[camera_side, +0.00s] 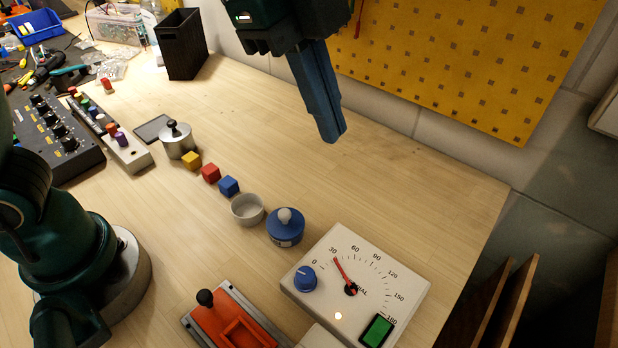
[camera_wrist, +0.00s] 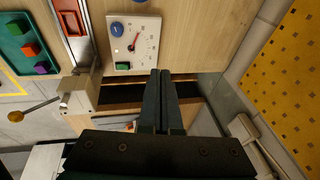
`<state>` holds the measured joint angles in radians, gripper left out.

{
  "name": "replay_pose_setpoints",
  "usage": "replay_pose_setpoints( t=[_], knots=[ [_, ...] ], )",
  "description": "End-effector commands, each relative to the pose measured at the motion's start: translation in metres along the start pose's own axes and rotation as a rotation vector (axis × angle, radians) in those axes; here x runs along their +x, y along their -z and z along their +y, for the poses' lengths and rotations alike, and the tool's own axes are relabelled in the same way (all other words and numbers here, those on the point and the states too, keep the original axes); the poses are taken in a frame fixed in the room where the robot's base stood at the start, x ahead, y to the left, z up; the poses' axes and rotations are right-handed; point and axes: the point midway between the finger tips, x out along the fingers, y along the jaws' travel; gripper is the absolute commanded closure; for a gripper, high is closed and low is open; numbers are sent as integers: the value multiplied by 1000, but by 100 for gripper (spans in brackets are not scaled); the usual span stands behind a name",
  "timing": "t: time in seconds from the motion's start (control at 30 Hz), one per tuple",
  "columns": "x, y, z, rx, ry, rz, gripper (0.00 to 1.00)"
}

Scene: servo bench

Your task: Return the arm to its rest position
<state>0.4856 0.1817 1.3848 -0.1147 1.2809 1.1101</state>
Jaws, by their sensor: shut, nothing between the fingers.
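My gripper (camera_side: 331,138) hangs high over the back of the wooden bench in the side view, its blue fingers pointing down. The fingers are together with nothing between them. In the wrist view my gripper (camera_wrist: 163,72) also shows shut, its fingertips over the bench edge below the dial box. My arm's base stands at the left of the side view. No object touches the fingers.
A white dial box (camera_side: 400,290) sits front right. A blue lidded pot (camera_side: 286,232), a grey bowl (camera_side: 247,209) and coloured cubes (camera_side: 210,173) line the middle. A yellow pegboard (camera_side: 470,60) stands behind.

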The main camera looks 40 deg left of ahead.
Motion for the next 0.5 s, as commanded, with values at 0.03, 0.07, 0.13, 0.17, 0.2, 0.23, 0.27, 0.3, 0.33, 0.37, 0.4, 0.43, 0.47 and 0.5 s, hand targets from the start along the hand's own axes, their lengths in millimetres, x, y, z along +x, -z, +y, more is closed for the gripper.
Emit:
replay_pose_setpoints(
  t=[0.03, 0.07, 0.13, 0.17, 0.2, 0.23, 0.27, 0.3, 0.33, 0.37, 0.4, 0.43, 0.47, 0.5],
  knots=[
    [-13, -18, 0, -86, 39, -3, 100],
    [-18, -27, 1, -137, 59, -6, 100],
    [-29, -48, 5, -261, 105, -10, 100],
    [-33, -57, 8, -315, 126, -11, 100],
    [-38, -69, 12, -389, 152, -13, 100],
    [-40, -77, 16, -446, 171, -15, 100],
    [-42, -86, 20, -503, 192, -16, 100],
    [-44, -96, 26, -580, 218, -16, 100],
    [-45, -104, 32, -641, 237, -16, 100],
    [-45, -112, 37, -702, 257, -15, 100],
    [-44, -122, 45, -784, 283, -14, 100],
    [-42, -129, 51, -847, 303, -12, 100],
    [-40, -136, 58, -911, 321, -11, 100],
    [-36, -145, 66, -997, 344, -7, 100]
  ],
)
